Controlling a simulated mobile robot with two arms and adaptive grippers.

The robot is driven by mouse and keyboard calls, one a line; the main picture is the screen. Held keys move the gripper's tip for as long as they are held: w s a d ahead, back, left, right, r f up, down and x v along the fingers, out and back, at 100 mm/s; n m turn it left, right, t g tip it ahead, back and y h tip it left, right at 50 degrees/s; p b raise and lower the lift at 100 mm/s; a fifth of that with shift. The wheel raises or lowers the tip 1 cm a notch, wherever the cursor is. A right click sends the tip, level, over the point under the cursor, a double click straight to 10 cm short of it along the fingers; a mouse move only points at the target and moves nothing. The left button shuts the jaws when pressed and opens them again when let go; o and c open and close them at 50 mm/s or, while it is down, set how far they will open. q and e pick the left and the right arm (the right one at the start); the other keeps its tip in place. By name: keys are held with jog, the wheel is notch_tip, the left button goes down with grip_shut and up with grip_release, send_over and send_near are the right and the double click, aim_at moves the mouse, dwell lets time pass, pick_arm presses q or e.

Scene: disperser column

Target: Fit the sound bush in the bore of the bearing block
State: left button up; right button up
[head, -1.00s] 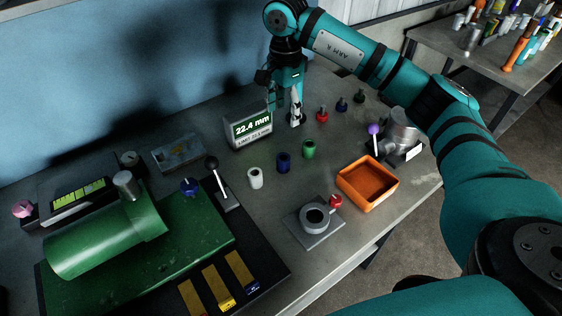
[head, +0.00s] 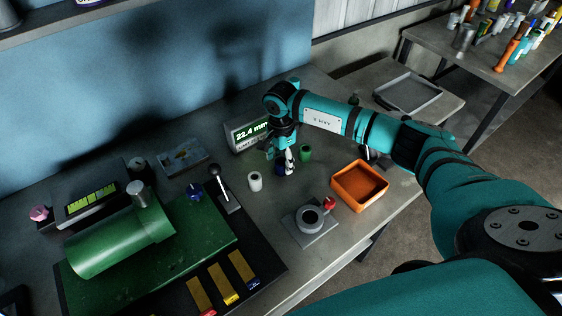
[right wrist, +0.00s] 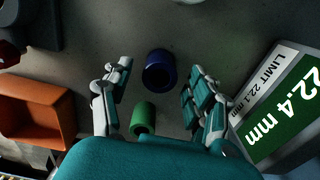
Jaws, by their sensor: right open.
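A blue bush (head: 280,169) stands upright on the bench, partly behind my right gripper (head: 287,163) in the head view. In the right wrist view my right gripper (right wrist: 160,68) is open, its fingers on either side of the blue bush (right wrist: 158,76) and apart from it. A green bush (head: 305,153) stands close by; it also shows in the right wrist view (right wrist: 143,120). A white bush (head: 255,182) stands to the left. The grey bearing block (head: 309,217) has an open, empty-looking bore and a red knob beside it. My left gripper is out of view.
A gauge display (head: 246,133) reads 22.4 mm; its limit of 22.1 mm shows in the right wrist view (right wrist: 283,110). An orange tray (head: 360,205) is right of the block. A green machine (head: 120,240) and black-knobbed lever (head: 222,187) stand left. The bench around the block is mostly clear.

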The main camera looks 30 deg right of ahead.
jog(key=shift+f, duration=0.35)
grip_shut()
jog(key=shift+r, duration=0.2)
